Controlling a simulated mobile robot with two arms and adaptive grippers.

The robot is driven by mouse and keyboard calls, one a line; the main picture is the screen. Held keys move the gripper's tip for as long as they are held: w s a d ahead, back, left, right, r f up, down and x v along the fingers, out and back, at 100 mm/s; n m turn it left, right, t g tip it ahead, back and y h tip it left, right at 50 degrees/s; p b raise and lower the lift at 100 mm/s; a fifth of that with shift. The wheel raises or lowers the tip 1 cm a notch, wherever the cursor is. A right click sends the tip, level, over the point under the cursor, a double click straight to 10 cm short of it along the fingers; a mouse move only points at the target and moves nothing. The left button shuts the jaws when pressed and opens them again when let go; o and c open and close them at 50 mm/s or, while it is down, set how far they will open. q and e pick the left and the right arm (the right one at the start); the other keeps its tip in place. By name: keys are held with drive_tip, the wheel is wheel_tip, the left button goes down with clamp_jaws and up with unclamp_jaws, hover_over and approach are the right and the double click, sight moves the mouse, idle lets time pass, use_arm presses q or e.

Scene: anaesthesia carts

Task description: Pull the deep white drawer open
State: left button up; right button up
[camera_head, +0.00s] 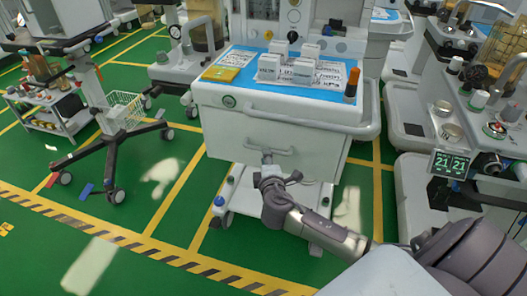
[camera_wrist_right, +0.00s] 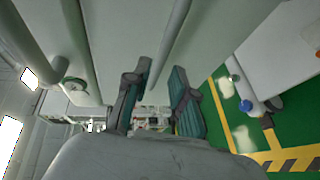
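The deep white drawer (camera_head: 225,128) is the large front panel of the white cart, below its top, in the middle of the head view. It looks shut. The bar lies close to the left finger, with a gap to the right one. I cannot tell whether it touches. My left gripper is not in view.
The cart top holds a blue mat (camera_head: 222,85), several small white boxes, a yellow pack (camera_head: 221,73) and an orange-capped bottle (camera_head: 351,85). An anaesthesia machine (camera_head: 440,130) stands close on the right. Green floor (camera_head: 150,200) is free in front and to the left.

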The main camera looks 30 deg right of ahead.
drive_tip(key=x, duration=0.5)
drive_tip(key=shift+w+d+b, duration=0.1)
drive_tip(key=shift+w+b, duration=0.1)
drive_tip(key=shift+b, duration=0.1)
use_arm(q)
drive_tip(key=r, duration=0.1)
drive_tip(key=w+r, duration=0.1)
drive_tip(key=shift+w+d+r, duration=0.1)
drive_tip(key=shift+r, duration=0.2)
use_arm(e)
clamp_jaws()
